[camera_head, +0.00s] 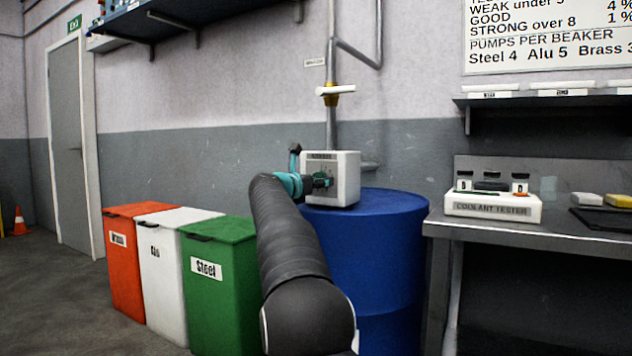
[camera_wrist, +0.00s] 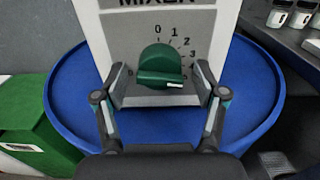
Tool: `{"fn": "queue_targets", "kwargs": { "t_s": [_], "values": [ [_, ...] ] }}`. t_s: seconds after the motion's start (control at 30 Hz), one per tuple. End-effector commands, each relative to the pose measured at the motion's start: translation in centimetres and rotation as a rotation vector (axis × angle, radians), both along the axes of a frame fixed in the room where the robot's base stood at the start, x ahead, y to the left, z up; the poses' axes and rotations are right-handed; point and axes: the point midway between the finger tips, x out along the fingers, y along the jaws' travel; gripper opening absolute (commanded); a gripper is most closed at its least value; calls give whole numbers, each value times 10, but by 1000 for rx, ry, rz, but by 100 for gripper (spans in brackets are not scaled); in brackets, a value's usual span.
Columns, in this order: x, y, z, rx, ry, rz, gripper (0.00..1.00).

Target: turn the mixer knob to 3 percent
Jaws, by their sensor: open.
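The mixer (camera_head: 347,180) is a pale box on top of the blue drum. In the wrist view its grey dial face shows a green knob (camera_wrist: 160,62) with a thick grip bar. The bar lies nearly level, and its white mark is at the right end, below the printed 3. The numbers 0, 1, 2 and 3 run clockwise from the top; lower marks are partly hidden. My gripper (camera_wrist: 163,68) is open, with one finger on each side of the knob. Gaps show between fingers and knob. In the head view my gripper (camera_head: 308,183) partly covers the dial.
The blue drum (camera_head: 395,215) stands under the mixer. Red, white and green bins (camera_head: 220,290) stand to its left. A bench with a coolant tester (camera_head: 492,208) is at right. A pipe with a valve (camera_head: 333,92) rises behind the mixer.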

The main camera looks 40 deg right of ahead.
Motion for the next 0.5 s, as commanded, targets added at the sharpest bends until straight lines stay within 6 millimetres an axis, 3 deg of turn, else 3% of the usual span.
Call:
{"fn": "queue_targets", "kwargs": {
  "t_s": [0.17, 0.4, 0.5],
  "values": [
    [0, 0, 0, 0, 0, 0, 71],
    [0, 0, 0, 0, 0, 0, 11],
    [0, 0, 0, -1, 2, 0, 11]
  ]
}}
